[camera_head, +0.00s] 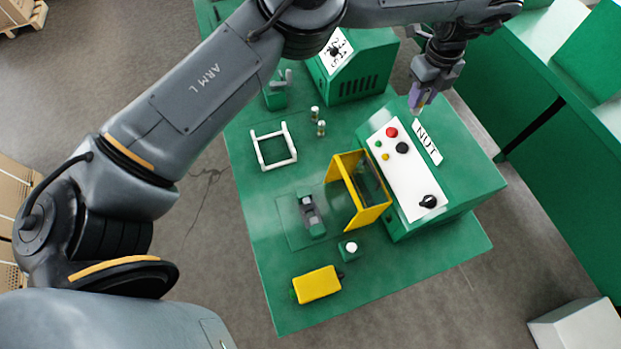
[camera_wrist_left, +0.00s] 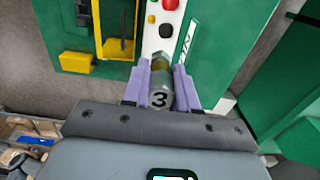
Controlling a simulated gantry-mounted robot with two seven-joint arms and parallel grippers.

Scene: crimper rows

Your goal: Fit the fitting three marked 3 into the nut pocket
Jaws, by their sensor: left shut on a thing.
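My left gripper (camera_head: 418,98) hangs over the back of the green machine with the NUT label (camera_head: 427,142), its purple fingers pointing down. In the left wrist view the fingers (camera_wrist_left: 161,88) are shut on the fitting three (camera_wrist_left: 161,99), a grey metal cylinder with a black 3 and a yellowish part beyond it. In the head view the fitting is mostly hidden between the fingers. The gripper is apart from the yellow frame (camera_head: 383,210) on the machine's front. I cannot make out the nut pocket for certain. My right gripper is not in view.
Two small fittings (camera_head: 321,128) stand on the green table (camera_head: 290,318) near a white square frame (camera_head: 293,143). A grey clamp-like fixture (camera_head: 309,212), a white button on a green block (camera_head: 351,247) and a yellow box (camera_head: 317,284) sit in front of the machine.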

